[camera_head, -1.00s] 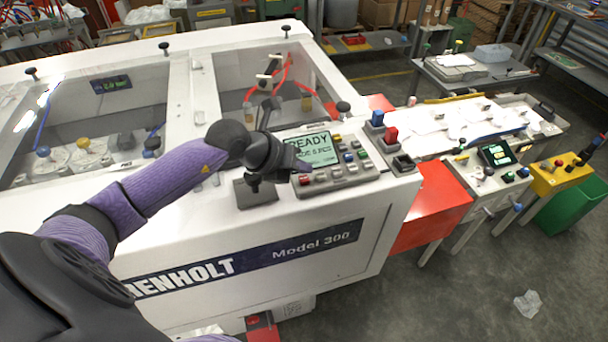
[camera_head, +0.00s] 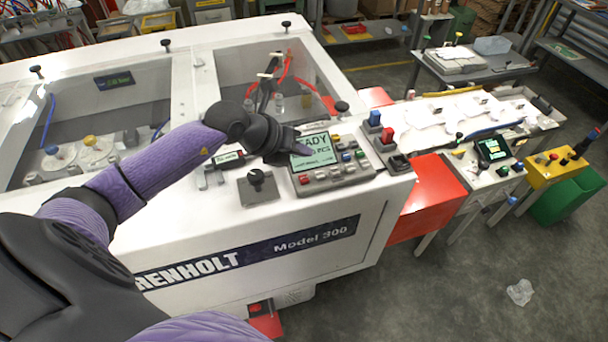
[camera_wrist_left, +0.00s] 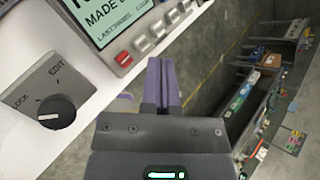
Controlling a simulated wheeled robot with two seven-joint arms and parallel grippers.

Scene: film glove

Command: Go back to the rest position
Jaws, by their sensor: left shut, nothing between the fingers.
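My left arm comes in from the left in the head view, with a purple sleeve-like link. My left gripper (camera_head: 300,150) is above the control panel (camera_head: 335,180) of the white machine, and its tip overlaps the panel's screen (camera_head: 314,149), which reads READY in part. In the left wrist view the gripper's purple fingers (camera_wrist_left: 163,84) are together with nothing between them. A black knob marked LOCK and EDIT (camera_wrist_left: 56,112) lies to their left, and the panel's buttons (camera_wrist_left: 145,42) lie just beyond. My right gripper is in neither view.
The white machine (camera_head: 290,235) fills the left and middle. Red and blue switches (camera_head: 387,136) stand right of the panel. A red chute-like part (camera_head: 428,200), a yellow box (camera_head: 552,172) and a green bin (camera_head: 560,200) are further right. Crumpled paper (camera_head: 520,292) lies on open floor.

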